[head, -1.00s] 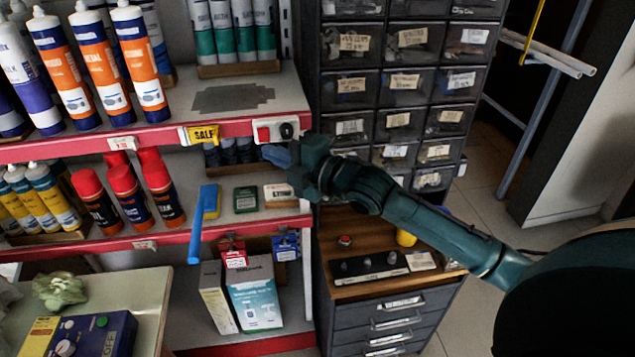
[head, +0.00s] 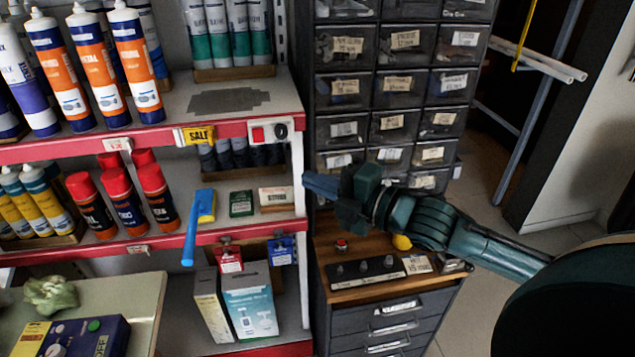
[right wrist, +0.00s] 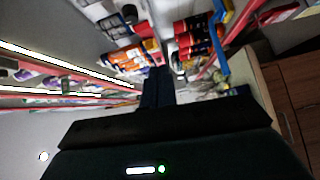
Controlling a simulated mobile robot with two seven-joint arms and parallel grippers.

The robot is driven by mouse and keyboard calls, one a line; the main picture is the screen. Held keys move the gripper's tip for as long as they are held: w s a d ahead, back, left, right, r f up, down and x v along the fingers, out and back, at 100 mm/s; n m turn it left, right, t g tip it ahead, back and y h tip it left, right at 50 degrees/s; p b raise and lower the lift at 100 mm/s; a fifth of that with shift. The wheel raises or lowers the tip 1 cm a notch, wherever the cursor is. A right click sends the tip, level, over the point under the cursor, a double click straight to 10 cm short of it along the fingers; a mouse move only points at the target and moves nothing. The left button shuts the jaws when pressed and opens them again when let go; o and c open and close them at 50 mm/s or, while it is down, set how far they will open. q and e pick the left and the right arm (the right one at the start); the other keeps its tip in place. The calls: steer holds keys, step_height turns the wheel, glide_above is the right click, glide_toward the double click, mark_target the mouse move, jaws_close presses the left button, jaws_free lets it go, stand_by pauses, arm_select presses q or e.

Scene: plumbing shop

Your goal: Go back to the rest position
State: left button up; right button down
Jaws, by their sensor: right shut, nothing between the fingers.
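My right gripper (head: 318,187) is shut and empty. Its arm comes in from the right in the head view, and its fingertips point left, just right of the shelf unit's edge and in front of the drawer cabinet (head: 392,122). In the right wrist view, its closed fingers (right wrist: 158,86) point toward the shelves with the red-capped cans. My left gripper does not show in either view.
A shelf (head: 215,232) with red edging holds cartridges, spray cans and a blue-handled tool (head: 192,236). A wooden counter (head: 345,292) with a switch strip stands below the drawers. A table (head: 115,288) is at lower left. Floor shows at right.

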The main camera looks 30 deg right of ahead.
stand_by(0.3)
steer(key=s+a+f+m+g+h, duration=0.1)
steer(key=s+a+f+m, duration=0.1)
steer(key=s+f+m, duration=0.3)
steer(key=s+a+f+m+g+h+p, duration=0.1)
steer(key=s+f+m, duration=0.5)
steer(key=f, duration=0.7)
steer(key=s+a+f+m+g+h, duration=0.2)
steer(key=s+a+f+m, duration=0.3)
steer(key=f+m, duration=0.4)
steer(key=shift+s+a+g+h+p, duration=0.15)
steer(key=shift+s+g+h+p, duration=0.2)
steer(key=shift+h, duration=0.15)
